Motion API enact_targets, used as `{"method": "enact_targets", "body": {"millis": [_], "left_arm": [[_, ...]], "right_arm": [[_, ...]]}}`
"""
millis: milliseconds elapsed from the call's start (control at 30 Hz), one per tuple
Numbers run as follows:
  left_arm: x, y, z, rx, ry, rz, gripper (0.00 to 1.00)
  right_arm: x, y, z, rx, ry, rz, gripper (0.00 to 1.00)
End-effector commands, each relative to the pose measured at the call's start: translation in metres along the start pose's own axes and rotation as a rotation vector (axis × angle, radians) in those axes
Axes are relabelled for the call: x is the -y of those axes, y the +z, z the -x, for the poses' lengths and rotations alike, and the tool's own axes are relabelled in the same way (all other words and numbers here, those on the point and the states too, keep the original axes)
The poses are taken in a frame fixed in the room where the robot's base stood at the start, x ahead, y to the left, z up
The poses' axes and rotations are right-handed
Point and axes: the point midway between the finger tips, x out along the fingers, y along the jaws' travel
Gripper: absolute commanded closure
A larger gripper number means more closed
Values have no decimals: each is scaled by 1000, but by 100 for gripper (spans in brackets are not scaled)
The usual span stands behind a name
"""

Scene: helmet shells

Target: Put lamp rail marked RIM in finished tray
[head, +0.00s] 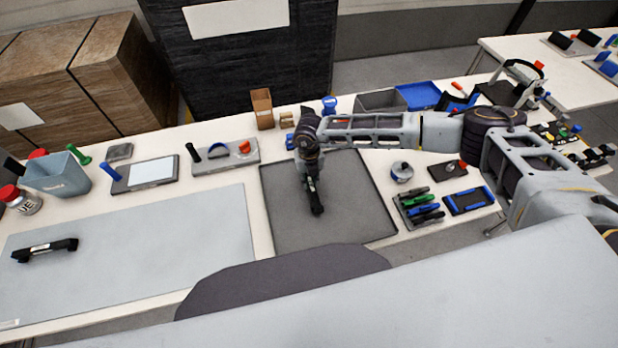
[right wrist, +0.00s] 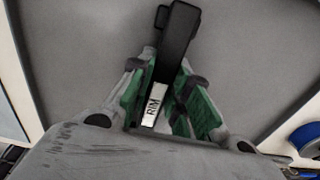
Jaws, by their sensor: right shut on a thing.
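The lamp rail (head: 317,205) is a black bar; in the right wrist view this lamp rail (right wrist: 179,40) carries a white label reading RIM. My right gripper (head: 311,180) is shut on it, and the green-padded fingers (right wrist: 172,92) stand on both sides of the bar. The rail is over the wide grey tray (head: 280,220) with a dark rim, which looks empty otherwise. I cannot tell whether the rail touches the tray floor. No marking on the tray is readable. My left gripper is not in view.
Another black rail (head: 45,249) with a pale label lies on the light grey mat (head: 130,265) at left. A rack of dark, green and blue pieces (head: 420,207) and a round silver thing (head: 402,173) stand right of the tray. A tan box (head: 262,108) is behind it.

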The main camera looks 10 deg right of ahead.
Motion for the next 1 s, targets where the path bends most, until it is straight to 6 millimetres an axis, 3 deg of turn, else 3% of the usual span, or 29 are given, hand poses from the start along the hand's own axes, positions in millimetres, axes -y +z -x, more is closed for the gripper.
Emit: {"method": "enact_targets", "body": {"millis": [333,367,500,1000], "left_arm": [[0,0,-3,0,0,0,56],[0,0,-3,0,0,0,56],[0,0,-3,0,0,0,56],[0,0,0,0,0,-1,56]], "right_arm": [[0,0,-4,-1,0,0,100],[0,0,-3,-1,0,0,79],[0,0,-3,-1,0,0,61],[0,0,0,0,0,0,60]]}}
